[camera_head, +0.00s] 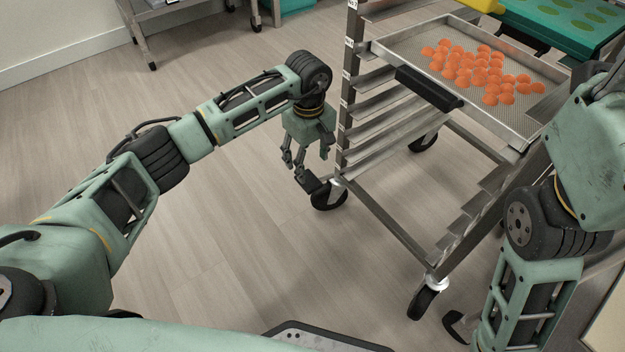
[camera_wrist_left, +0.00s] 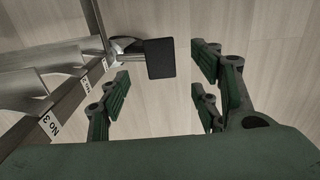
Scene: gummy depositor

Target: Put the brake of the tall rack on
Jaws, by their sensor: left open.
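The tall rack (camera_head: 385,212) is a metal frame on casters, standing right of centre in the head view. Its near-left caster (camera_head: 329,195) carries a flat black brake pedal (camera_head: 309,181) that juts out to the left. I cannot tell whether the pedal is up or down. My left gripper (camera_head: 306,157) points down just above the pedal, open and empty. In the left wrist view the black pedal (camera_wrist_left: 160,58) shows beyond and between the spread fingers (camera_wrist_left: 160,88), apart from them. My right arm comes in at the right, but its gripper is not visible.
A perforated tray (camera_head: 390,48) with orange gummies rests on the rack's upper level, with a black handle (camera_head: 430,89) in front. Another caster (camera_head: 424,302) stands at the near right. The floor left of the rack is clear.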

